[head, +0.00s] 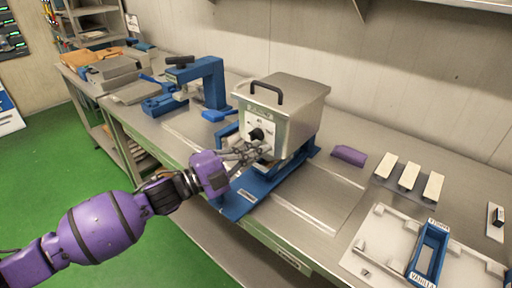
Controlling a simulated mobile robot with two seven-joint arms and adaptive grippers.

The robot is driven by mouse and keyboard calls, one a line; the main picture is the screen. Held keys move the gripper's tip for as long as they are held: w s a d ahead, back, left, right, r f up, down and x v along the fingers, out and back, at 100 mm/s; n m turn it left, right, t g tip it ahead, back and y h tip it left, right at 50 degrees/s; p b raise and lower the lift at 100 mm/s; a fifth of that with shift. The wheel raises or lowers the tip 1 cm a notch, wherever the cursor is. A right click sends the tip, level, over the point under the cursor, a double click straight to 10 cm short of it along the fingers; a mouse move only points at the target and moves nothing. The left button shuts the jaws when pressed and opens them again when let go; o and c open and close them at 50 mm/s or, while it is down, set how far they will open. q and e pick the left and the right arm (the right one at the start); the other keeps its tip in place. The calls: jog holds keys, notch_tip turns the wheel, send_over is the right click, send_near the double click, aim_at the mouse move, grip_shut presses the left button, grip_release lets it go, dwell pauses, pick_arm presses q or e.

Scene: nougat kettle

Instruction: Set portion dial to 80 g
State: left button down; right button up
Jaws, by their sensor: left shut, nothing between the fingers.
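The portion dial (256,135) is a black knob on the front face of a metal box-shaped machine (292,107) with a black top handle, held in a blue frame (240,196). Small markings surround the dial, but they are too small to read, so its setting cannot be told. My left gripper (263,149) comes in from the lower left and is shut and empty. Its fingertips are at the machine's front, just below the dial; whether they touch it cannot be told. My right gripper is not in view.
A blue press-like device (205,80) stands left of the machine. To the right are a purple block (348,155), several white bars (409,176) and a blue holder (430,254) labelled VANILLA on a pale tray (372,238). Bare bench lies in front of the purple block.

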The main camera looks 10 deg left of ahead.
pick_arm(q)
jog(key=shift+a+f+m+g, duration=0.1)
jog(key=shift+f+m+g, duration=0.25)
jog(key=shift+m, duration=0.35)
jog(key=shift+w+f+p, duration=0.1)
jog(key=shift+f+p, duration=0.2)
jog(key=shift+f, duration=0.15)
dwell(0.5)
